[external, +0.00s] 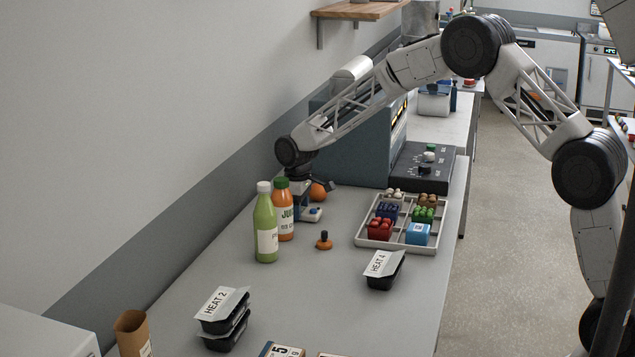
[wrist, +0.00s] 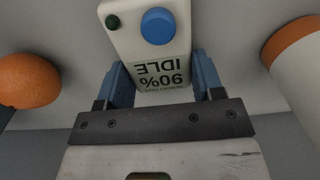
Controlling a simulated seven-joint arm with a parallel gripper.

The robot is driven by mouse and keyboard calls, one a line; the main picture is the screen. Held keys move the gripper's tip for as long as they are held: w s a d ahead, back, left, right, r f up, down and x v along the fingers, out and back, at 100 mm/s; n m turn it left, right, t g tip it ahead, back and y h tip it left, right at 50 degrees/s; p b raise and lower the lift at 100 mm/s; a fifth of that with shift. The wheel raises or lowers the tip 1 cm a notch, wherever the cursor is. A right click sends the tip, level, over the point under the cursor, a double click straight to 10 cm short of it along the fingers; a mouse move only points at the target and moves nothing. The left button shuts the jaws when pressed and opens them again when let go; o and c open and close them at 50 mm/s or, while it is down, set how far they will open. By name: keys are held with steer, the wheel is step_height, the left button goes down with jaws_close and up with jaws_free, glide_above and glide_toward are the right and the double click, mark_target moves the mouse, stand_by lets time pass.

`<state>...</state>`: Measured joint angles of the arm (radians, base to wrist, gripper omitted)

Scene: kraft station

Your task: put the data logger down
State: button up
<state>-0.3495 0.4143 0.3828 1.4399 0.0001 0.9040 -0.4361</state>
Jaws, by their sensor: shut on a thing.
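The data logger (wrist: 148,45) is a pale box with a blue round button, a small green button and a display reading "IDLE" and "90%". In the wrist view it sits between the blue fingers of my gripper (wrist: 158,85), which is shut on it. In the external view the data logger (external: 311,214) shows low beside the orange juice bottle, with my gripper (external: 307,208) around it. I cannot tell whether its underside touches the table.
A green bottle (external: 265,225) and an orange juice bottle (external: 283,212) stand left of my gripper. An orange (external: 319,191) lies behind it. An orange-based knob (external: 324,242) and a compartment tray (external: 398,246) are to the right. Table (external: 310,290) in front is clear.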

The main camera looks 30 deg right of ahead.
steer(key=shift+f, duration=0.15)
steer(key=o, duration=0.9)
steer(key=shift+o, duration=0.2)
step_height(320, 180, up, 12)
stand_by(0.3)
stand_by(0.6)
steer(key=shift+r, duration=0.2)
